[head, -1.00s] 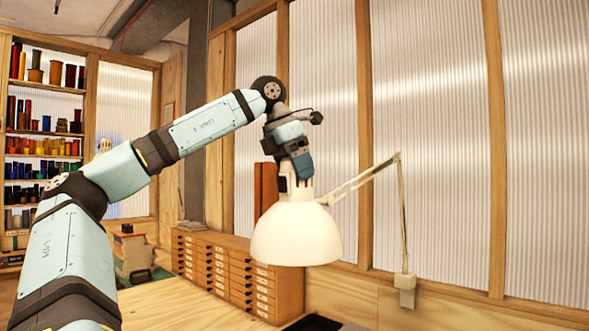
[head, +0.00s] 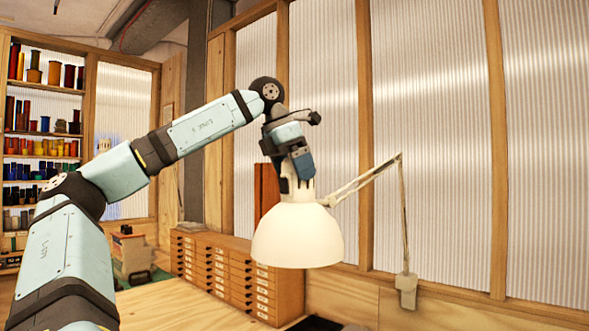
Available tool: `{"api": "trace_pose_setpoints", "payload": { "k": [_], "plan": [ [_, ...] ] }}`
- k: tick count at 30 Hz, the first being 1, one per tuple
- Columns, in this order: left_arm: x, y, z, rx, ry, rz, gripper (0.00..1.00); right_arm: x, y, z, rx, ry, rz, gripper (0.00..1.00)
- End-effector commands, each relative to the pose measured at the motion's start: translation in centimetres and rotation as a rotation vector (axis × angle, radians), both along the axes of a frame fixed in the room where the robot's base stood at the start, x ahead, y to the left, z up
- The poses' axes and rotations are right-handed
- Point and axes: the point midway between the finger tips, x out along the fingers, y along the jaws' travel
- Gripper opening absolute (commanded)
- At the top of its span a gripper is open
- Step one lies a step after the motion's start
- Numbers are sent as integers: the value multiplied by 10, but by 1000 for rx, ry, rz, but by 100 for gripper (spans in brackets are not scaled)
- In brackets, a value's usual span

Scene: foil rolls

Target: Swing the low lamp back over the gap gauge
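The low lamp has a white dome shade (head: 298,240) that hangs in the middle of the head view, facing down. Its jointed arm (head: 362,182) runs up to the right, then down to a bracket (head: 406,290) on the wall. My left gripper (head: 297,182) points down at the neck on top of the shade, its fingers at the neck. The view does not show clearly whether they are shut on it. I cannot make out the gap gauge; only a dark flat thing (head: 315,324) shows at the bottom edge below the shade. My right gripper is out of view.
A wooden drawer cabinet (head: 225,275) stands behind and left of the shade. A pale wooden tabletop (head: 175,305) is bare at lower left. Shelves of coloured rolls (head: 45,125) stand at far left. A ribbed panel wall (head: 440,120) with wooden posts closes the back.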

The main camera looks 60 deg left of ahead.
Motion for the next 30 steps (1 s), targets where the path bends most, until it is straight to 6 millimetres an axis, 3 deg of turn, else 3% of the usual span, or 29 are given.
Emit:
{"api": "trace_pose_setpoints", "payload": {
  "k": [5, 10, 21, 30],
  "plan": [
    [0, 0, 0, -1, 1, -1, 99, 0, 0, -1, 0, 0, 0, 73],
    [-6, 0, 13, 0, 2, 1, 99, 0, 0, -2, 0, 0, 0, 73],
    [-37, 0, 89, 1, 1, 3, 99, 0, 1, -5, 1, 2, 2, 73],
    [-52, 1, 124, 1, 1, 0, 99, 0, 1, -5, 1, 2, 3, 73]
  ]
}}
